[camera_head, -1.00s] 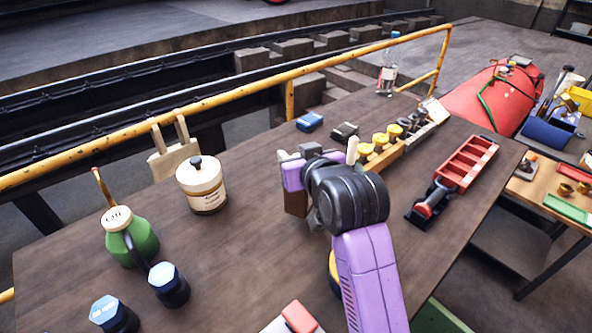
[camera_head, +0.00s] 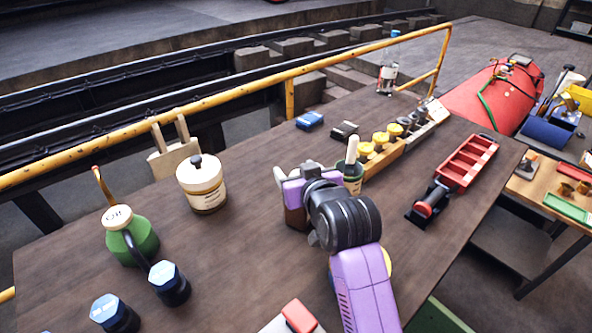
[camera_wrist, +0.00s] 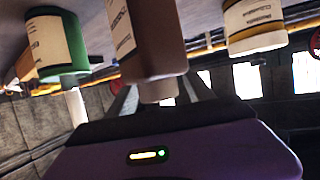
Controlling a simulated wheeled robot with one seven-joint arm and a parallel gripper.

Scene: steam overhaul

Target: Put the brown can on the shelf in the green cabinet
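The brown can (camera_head: 296,217) is upright on or just above the wooden table, mostly covered by my gripper (camera_head: 298,188) in the head view. In the wrist view the brown can (camera_wrist: 148,40) is large and central, with its pale cap between my two fingers (camera_wrist: 160,95). The fingers appear closed around it, though their contact is partly hidden. I cannot tell whether its base touches the table. A green strip (camera_head: 437,316) shows below the table's front edge; I cannot tell whether it is the green cabinet.
A green can with a brush (camera_head: 353,178) stands just right of my gripper. A cream jar (camera_head: 203,185), a green oil can (camera_head: 131,240) and blue-capped bottles (camera_head: 168,284) stand to the left. A red tray (camera_head: 467,162) lies right. The table between jar and gripper is clear.

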